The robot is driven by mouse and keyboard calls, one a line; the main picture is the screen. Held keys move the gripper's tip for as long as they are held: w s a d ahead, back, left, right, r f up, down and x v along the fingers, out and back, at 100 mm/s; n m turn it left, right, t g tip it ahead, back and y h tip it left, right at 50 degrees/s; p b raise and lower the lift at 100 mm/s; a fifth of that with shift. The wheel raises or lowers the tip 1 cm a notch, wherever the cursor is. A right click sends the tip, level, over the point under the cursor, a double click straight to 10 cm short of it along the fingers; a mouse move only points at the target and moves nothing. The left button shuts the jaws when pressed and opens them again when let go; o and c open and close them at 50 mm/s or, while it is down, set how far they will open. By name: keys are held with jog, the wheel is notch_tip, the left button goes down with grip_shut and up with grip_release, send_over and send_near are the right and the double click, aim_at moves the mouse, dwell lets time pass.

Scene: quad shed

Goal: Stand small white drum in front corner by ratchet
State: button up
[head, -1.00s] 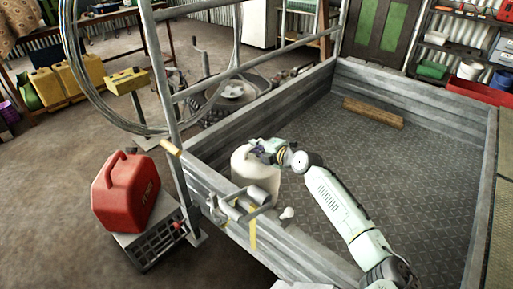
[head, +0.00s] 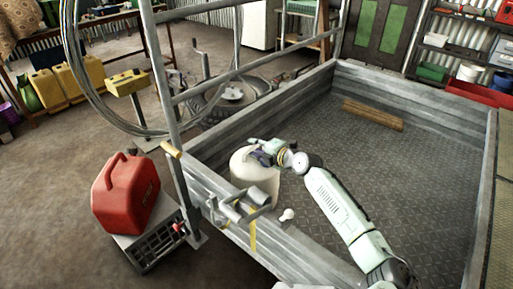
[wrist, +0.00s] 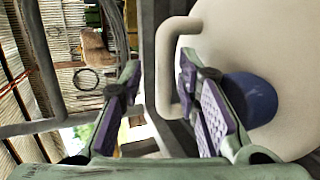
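The small white drum (head: 256,181) stands upright on the trailer floor in the near-left corner, just inside the front wall. The ratchet (head: 243,207) with its yellow strap is on that wall, overlapping the drum's lower part in the head view. My gripper (head: 259,152) is at the drum's top. In the wrist view the drum (wrist: 285,45) fills the right side, with its handle (wrist: 164,75) and blue cap (wrist: 252,98). My gripper (wrist: 160,105) is open there, its purple-padded fingers spread. The right finger overlaps the cap; the handle shows between the fingers, its depth unclear.
The trailer's walls (head: 250,115) and rail frame (head: 170,90) border the corner. A small pale object (head: 287,214) lies on the floor near the drum. A wooden beam (head: 373,114) lies farther back. A red fuel can (head: 125,195) stands outside. Most of the tray floor is clear.

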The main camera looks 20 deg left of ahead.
jog(key=v, duration=1.2)
